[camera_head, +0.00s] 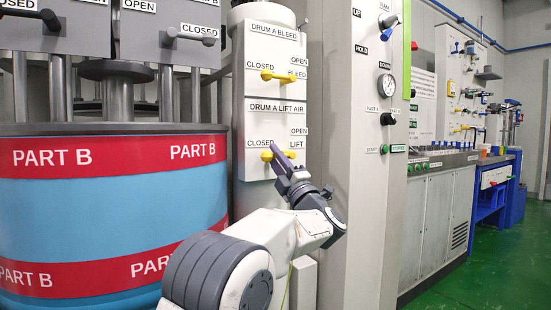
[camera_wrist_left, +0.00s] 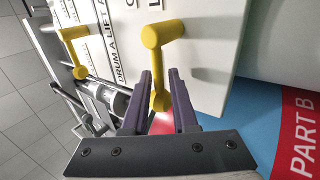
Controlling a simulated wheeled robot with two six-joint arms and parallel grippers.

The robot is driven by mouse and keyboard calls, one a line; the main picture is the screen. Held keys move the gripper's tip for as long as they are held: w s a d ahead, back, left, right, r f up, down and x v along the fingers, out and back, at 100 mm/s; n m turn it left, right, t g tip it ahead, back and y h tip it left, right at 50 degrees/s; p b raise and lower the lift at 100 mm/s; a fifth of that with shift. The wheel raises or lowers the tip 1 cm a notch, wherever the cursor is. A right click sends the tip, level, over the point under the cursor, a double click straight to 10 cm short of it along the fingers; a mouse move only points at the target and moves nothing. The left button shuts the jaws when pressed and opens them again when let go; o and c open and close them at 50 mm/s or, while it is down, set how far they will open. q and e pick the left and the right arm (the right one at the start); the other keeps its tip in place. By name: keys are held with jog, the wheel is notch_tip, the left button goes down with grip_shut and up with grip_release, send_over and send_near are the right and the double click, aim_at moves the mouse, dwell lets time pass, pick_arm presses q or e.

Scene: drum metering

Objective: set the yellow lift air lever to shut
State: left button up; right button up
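The yellow lift air lever (camera_head: 266,156) is on the white panel under the DRUM A LIFT AIR label. Its ball end points left, below CLOSED, and the gripper hides part of its bar. In the left wrist view the lever (camera_wrist_left: 157,66) runs from its pivot down between my fingers. My left gripper (camera_head: 280,158) reaches up to the lever from below right. In the wrist view its dark fingers (camera_wrist_left: 164,95) stand apart on both sides of the ball end. I cannot tell if either finger touches it. My right gripper is not in view.
The yellow bleed lever (camera_head: 280,76) sits above on the same panel. The blue and red PART B drum (camera_head: 100,200) stands close on the left.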

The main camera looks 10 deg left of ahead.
pick_arm(q)
jog(key=p+v, duration=0.1)
jog(key=v, duration=0.9)
jog(key=shift+d, duration=0.2)
jog(key=shift+s+f, duration=0.1)
jog(key=shift+f, duration=0.05)
